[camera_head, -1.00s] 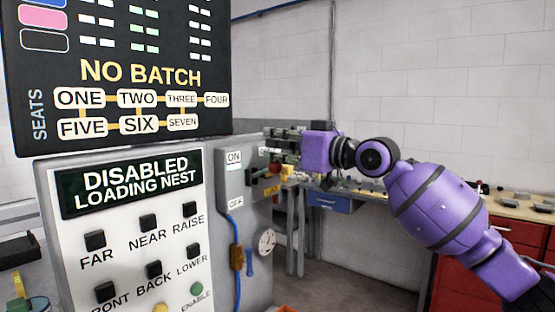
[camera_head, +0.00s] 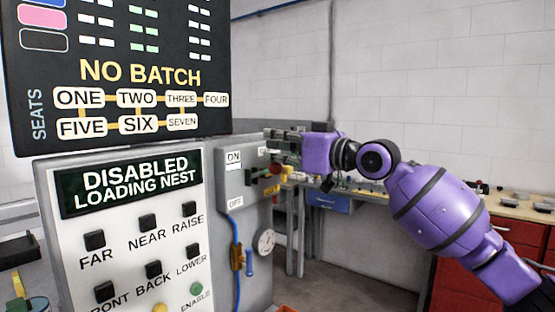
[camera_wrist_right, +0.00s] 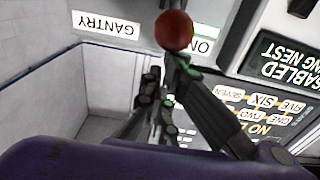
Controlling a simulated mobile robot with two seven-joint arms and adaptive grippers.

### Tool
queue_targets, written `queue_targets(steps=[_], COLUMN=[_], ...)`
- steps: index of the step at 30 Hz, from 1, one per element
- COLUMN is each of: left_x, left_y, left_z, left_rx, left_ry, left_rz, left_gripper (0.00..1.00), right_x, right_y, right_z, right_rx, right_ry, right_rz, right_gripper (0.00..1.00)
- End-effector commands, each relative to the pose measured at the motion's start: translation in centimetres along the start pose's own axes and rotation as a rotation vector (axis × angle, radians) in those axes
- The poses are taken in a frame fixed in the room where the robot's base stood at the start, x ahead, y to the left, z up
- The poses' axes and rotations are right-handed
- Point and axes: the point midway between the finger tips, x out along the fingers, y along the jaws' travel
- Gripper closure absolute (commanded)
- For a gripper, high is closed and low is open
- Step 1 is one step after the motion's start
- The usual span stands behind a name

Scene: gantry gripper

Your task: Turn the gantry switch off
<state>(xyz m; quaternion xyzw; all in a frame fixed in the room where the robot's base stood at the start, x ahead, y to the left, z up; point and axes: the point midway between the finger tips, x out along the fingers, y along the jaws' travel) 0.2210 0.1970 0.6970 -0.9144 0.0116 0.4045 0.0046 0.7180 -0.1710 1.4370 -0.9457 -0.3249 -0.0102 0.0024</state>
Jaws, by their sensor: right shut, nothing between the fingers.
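The gantry switch is a grey box (camera_head: 236,188) on the side of the control cabinet, with an ON label above and an OFF label below. Its lever ends in a red knob (camera_head: 274,169), which stands nearer the ON label's height than the OFF label's. In the right wrist view, turned upside down, the red knob (camera_wrist_right: 174,31) shows beside the ON label and the GANTRY label (camera_wrist_right: 105,25). My right gripper (camera_head: 270,146) is shut and empty, close to the knob. Whether it touches the lever is unclear. My left gripper is not in view.
The loading nest panel (camera_head: 125,225) with its black buttons stands left of the switch, below a dark seat display (camera_head: 118,70). A gauge (camera_head: 266,241) and blue cable hang below the box. A workbench with red drawers (camera_head: 458,265) is at right.

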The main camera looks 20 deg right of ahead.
Motion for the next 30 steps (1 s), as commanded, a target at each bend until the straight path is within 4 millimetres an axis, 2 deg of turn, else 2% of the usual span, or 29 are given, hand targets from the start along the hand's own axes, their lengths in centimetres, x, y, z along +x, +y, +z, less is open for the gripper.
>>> queue_targets(steps=[1,14,20,27,30], left_x=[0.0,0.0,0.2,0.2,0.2], left_y=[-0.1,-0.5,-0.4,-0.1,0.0], left_z=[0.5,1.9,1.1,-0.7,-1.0], left_rx=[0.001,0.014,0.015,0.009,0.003], left_ry=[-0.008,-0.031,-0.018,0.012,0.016], left_rz=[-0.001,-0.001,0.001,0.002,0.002], left_gripper=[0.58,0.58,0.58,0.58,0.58], right_x=[0.1,0.1,-0.3,-1.9,-2.2], right_y=[0.1,0.1,0.0,0.0,0.0], right_z=[1.0,4.1,3.5,2.3,2.4], right_rx=[0.004,0.004,0.001,-0.001,0.001], right_ry=[-0.008,-0.008,-0.004,-0.001,-0.003], right_rz=[-0.001,0.000,0.000,0.000,0.000], right_gripper=[1.00,1.00,1.00,1.00,1.00])
